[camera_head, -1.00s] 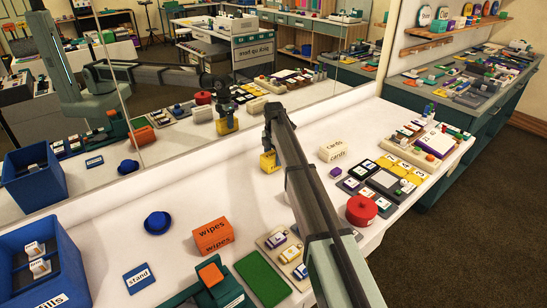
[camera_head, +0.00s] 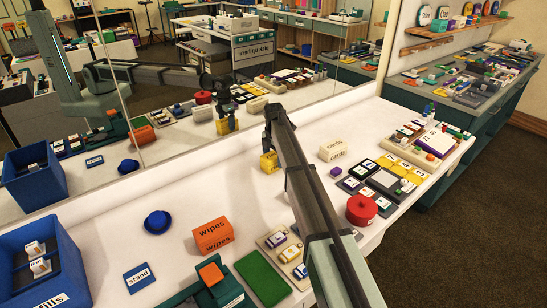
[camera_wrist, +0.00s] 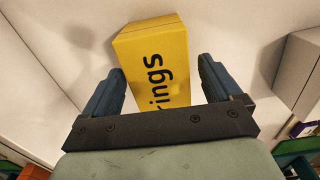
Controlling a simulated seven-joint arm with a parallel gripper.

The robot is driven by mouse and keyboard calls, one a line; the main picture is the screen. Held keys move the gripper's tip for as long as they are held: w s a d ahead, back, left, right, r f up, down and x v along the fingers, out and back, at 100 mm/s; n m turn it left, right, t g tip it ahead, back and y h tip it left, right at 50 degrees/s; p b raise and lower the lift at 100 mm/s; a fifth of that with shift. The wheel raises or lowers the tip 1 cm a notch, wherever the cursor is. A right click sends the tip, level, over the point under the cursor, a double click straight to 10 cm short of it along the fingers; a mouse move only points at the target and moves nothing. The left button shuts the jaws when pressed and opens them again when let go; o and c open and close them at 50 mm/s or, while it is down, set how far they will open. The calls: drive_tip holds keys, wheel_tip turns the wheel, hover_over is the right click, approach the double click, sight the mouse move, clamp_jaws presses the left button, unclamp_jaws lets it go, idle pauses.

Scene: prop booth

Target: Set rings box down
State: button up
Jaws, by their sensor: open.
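The rings box (camera_head: 268,162) is a small yellow box with dark lettering, standing on the white table near the middle of the head view. In the wrist view the rings box (camera_wrist: 152,48) shows the word "rings" and sits between my two fingers. My gripper (camera_wrist: 160,72) is open, with a visible gap on each side of the box. In the head view my gripper (camera_head: 269,140) is just above and behind the box, and my arm hides part of that area.
A white cards box (camera_head: 333,150) stands to the right, and a red round container (camera_head: 361,210) is nearer. An orange wipes box (camera_head: 213,235), a blue hat-shaped thing (camera_head: 157,222) and a blue bin (camera_head: 40,265) are to the left. A mirror (camera_head: 170,150) runs behind the table.

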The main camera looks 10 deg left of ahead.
sight(274, 154)
wheel_tip(274, 154, up, 12)
idle(0.6)
drive_tip(key=shift+r, duration=0.1)
